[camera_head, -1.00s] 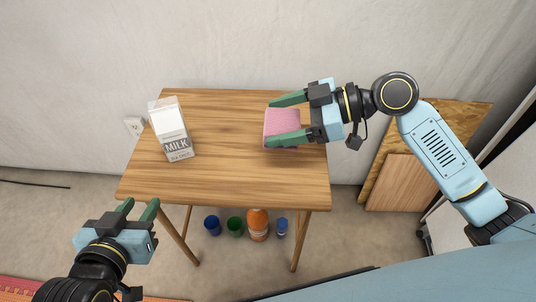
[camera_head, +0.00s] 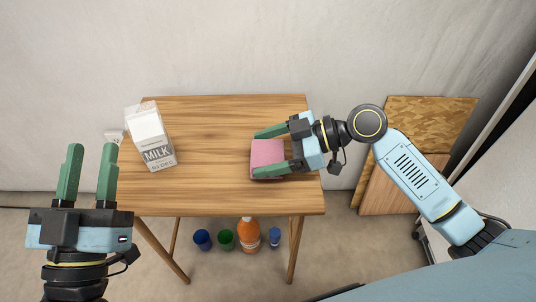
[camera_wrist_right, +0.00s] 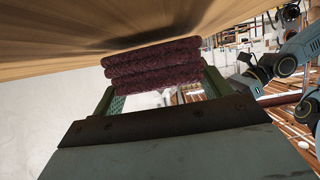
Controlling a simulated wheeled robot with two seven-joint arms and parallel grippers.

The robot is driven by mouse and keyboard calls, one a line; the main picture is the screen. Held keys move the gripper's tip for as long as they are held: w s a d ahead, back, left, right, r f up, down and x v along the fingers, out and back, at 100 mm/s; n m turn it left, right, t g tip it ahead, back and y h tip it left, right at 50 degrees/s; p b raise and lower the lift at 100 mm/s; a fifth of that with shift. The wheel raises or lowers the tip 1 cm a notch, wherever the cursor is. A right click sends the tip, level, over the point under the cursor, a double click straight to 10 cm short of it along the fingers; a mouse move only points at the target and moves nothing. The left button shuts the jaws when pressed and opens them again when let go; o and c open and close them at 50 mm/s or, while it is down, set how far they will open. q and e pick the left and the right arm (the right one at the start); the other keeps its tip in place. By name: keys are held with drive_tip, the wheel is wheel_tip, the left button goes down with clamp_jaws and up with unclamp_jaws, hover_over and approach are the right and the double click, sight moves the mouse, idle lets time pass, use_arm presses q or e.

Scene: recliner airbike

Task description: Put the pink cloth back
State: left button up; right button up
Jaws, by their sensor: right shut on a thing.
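The pink cloth (camera_head: 267,154) is a folded block at the right part of the wooden table (camera_head: 215,190). My right gripper (camera_head: 262,152) is shut on it, with one green finger on its far side and one on its near side. In the right wrist view the folded layers of the cloth (camera_wrist_right: 152,64) sit between the fingers of the right gripper (camera_wrist_right: 155,85), close to the wood surface. I cannot tell whether it touches the table. My left gripper (camera_head: 91,168) is open and empty, fingers apart and pointing up the picture, left of the table's front corner.
A milk carton (camera_head: 150,138) stands at the left of the table. Under the table are a blue cup (camera_head: 202,239), a green cup (camera_head: 226,240), an orange bottle (camera_head: 249,236) and a small blue bottle (camera_head: 274,237). Boards (camera_head: 425,130) lean on the wall. The table's middle is clear.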

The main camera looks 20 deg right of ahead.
use_arm(q)
drive_tip(key=shift+s+r+t, duration=0.3)
drive_tip(key=shift+r+t, duration=0.1)
drive_tip(key=shift+r, duration=0.1)
use_arm(e)
drive_tip(key=shift+f, duration=0.3)
drive_tip(key=shift+f, duration=0.2)
drive_tip(key=o, duration=1.1)
use_arm(q)
drive_tip(key=shift+s+r, duration=0.1)
